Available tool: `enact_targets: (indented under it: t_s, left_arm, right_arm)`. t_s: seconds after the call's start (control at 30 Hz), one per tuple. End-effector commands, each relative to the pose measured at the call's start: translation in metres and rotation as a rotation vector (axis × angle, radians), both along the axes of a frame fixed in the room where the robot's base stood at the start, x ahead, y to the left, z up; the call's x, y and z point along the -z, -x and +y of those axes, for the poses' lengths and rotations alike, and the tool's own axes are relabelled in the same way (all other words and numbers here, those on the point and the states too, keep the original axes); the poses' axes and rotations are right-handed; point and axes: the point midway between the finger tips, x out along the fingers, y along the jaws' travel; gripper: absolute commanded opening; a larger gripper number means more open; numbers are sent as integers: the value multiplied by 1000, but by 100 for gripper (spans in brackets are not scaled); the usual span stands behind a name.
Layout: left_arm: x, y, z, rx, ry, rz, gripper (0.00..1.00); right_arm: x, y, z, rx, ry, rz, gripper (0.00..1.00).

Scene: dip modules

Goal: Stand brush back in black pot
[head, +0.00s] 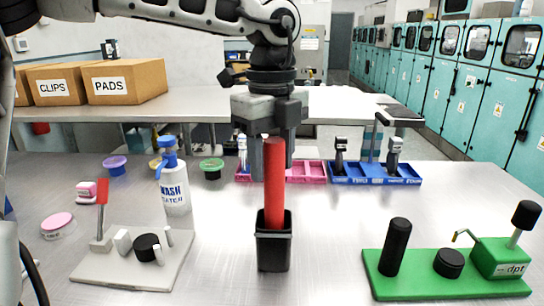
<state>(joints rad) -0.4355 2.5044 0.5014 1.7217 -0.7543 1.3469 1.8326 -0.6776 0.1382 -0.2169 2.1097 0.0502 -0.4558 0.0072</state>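The brush shows as a thick red handle (274,195), upright, with its lower end inside the black pot (273,252). Its head is hidden in the pot. The pot stands on the metal table in the middle foreground. My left gripper (274,160) comes down from above, with its grey fingers on both sides of the upper handle. No clear gap shows between fingers and handle, so it looks shut on the brush. My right gripper is not in view.
A beige board (110,272) with small parts and a white wash bottle (174,185) stand left of the pot. A green board (400,286) with black-knobbed parts lies right. Blue (350,180) and pink (308,172) trays lie behind. Bare table surrounds the pot.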

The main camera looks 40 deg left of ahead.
Motion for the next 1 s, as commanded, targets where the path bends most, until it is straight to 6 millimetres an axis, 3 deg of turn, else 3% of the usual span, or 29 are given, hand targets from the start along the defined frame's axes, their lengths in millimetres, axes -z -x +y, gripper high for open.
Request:
enact_targets:
  t_s: [0.4,0.57,1.0]
  left_arm:
    - [0,0,0,0,0,0,55]
    - [-11,-1,0,-1,-1,-2,55]
    - [-112,-1,1,-1,3,-2,55]
  right_arm:
    - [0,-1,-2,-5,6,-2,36]
    - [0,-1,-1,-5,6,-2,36]
    - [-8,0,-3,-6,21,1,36]
